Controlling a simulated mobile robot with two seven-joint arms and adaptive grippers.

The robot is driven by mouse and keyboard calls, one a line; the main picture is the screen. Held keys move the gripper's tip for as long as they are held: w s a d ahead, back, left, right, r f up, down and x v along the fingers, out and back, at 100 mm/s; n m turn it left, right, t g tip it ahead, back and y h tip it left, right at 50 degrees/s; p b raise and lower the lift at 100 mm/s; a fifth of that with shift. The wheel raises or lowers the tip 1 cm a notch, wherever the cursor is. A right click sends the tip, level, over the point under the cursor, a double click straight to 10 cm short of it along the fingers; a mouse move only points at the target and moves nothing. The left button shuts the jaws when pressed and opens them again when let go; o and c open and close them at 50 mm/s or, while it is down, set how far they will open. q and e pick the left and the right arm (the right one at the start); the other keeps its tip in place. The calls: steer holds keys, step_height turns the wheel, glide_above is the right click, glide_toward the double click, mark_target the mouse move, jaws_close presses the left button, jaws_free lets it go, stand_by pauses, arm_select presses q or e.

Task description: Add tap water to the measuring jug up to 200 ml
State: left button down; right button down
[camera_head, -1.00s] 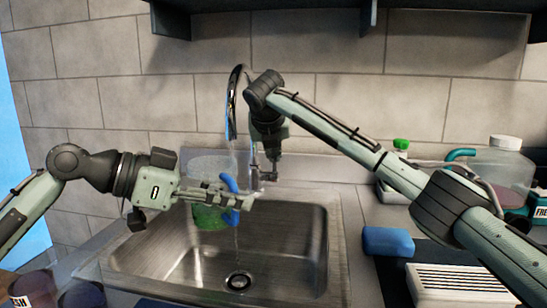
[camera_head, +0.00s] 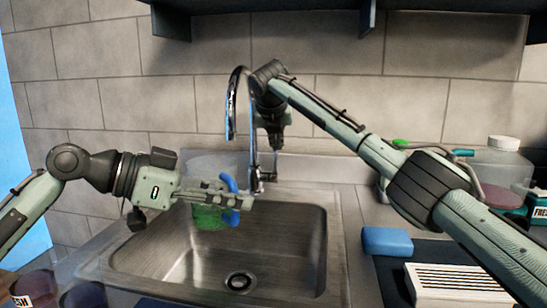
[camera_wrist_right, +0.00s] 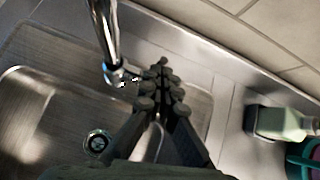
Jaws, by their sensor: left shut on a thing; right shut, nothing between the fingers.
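The measuring jug (camera_head: 208,218) is clear, with a blue handle (camera_head: 230,184) and green in its lower part. It is over the left side of the sink, below the tap spout. My left gripper (camera_head: 238,202) is shut on its handle side and hides part of the jug. The level against any marks is too small to read. The chrome tap (camera_head: 231,108) stands behind the sink; no stream shows below its spout. My right gripper (camera_head: 264,178) is shut and empty beside the tap's base. In the right wrist view its fingers (camera_wrist_right: 164,80) are together, close to the tap lever (camera_wrist_right: 122,76).
The steel sink (camera_head: 300,235) has a drain (camera_head: 239,282) at its bottom. A dark shelf hangs above.

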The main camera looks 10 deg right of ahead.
steer(key=shift+w+d+r, duration=0.3)
steer(key=shift+r, duration=0.35)
steer(key=shift+s, duration=0.1)
steer(key=v, duration=1)
steer(key=shift+d+r, duration=0.2)
steer(key=shift+r, duration=0.5)
